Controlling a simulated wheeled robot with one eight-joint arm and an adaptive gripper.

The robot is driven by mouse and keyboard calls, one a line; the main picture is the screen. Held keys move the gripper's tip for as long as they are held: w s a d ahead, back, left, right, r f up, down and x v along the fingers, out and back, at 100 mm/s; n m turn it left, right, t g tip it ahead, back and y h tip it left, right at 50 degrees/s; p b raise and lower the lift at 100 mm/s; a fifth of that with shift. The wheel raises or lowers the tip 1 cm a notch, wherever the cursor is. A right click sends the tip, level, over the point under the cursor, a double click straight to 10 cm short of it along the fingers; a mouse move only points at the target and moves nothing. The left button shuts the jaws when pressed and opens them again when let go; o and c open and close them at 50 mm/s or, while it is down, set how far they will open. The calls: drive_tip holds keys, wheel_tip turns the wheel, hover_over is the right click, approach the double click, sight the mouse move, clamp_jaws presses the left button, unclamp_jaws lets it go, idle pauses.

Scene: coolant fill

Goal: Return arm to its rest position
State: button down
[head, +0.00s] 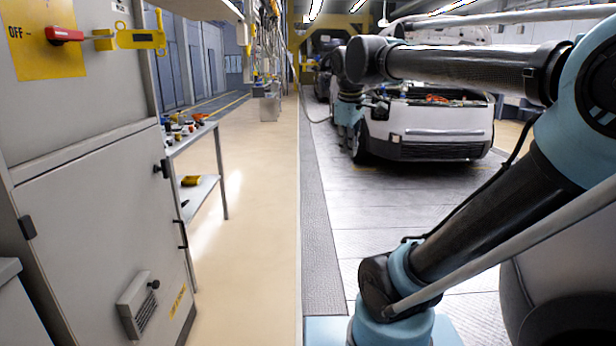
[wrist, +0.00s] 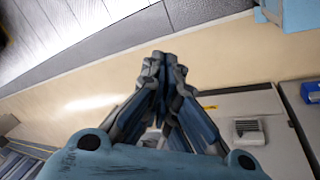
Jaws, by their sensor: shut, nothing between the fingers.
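My gripper (wrist: 163,60) shows in the wrist view with its fingertips together and nothing held. It points over the pale floor strip, with the grey cabinet (wrist: 255,130) below and to the right. In the head view my gripper (head: 346,138) hangs at the end of my raised, bent arm, in front of the white vehicle (head: 430,125). Its fingertips are small there. I cannot tell from the picture whether it touches anything, but the wrist view shows free space around the fingers.
A tall grey cabinet (head: 95,220) with a red switch handle (head: 65,35) stands close on the left. Behind it is a bench (head: 190,137) with small tools and a yellow item (head: 190,181) on its lower shelf. The pale walkway (head: 255,230) is clear.

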drive_tip(key=s+d+f+m, duration=0.2)
drive_tip(key=s+f, duration=0.3)
drive_tip(key=f, duration=0.3)
drive_tip(key=s+d+f+m+g, duration=0.1)
drive_tip(key=s+d+f+m, duration=0.2)
drive_tip(key=f, duration=0.6)
drive_tip(key=s+d+f+m, duration=0.2)
drive_tip(key=s+f+m, duration=0.4)
drive_tip(key=s+f, duration=0.1)
drive_tip(key=shift+s+d+f+g+y, duration=0.15)
drive_tip(key=shift+s+f+g+y, duration=0.2)
drive_tip(key=shift+f, duration=0.5)
